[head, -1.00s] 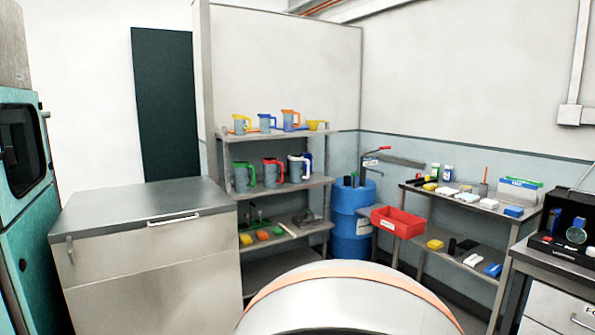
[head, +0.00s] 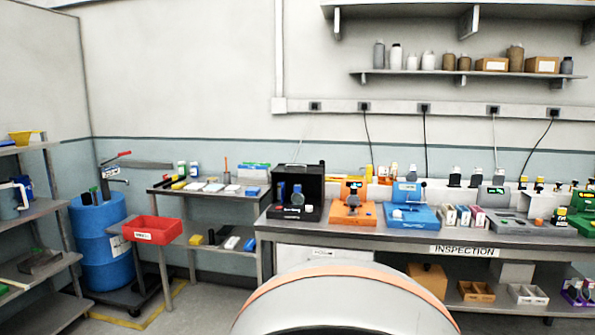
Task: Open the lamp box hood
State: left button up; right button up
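A black box (head: 312,188) stands at the left end of the inspection bench, and it looks like the lamp box. Its front is open to view, and small bluish round items (head: 297,198) show at its front. A thin rod or wire rises above its top. I cannot tell which part is the hood or how it is set. Neither of my grippers is in view.
The inspection bench (head: 465,240) also carries an orange device (head: 352,214) and a blue device (head: 410,217). A side table with a red bin (head: 152,230) and a blue drum (head: 100,258) stand to the left. Floor shows before the side table.

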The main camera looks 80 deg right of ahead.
aim_at(295, 169)
jog(key=z, duration=2.6)
jog(key=i+j+z, duration=0.3)
jog(key=i, duration=0.25)
jog(key=i+l, duration=0.05)
jog(key=l, duration=0.05)
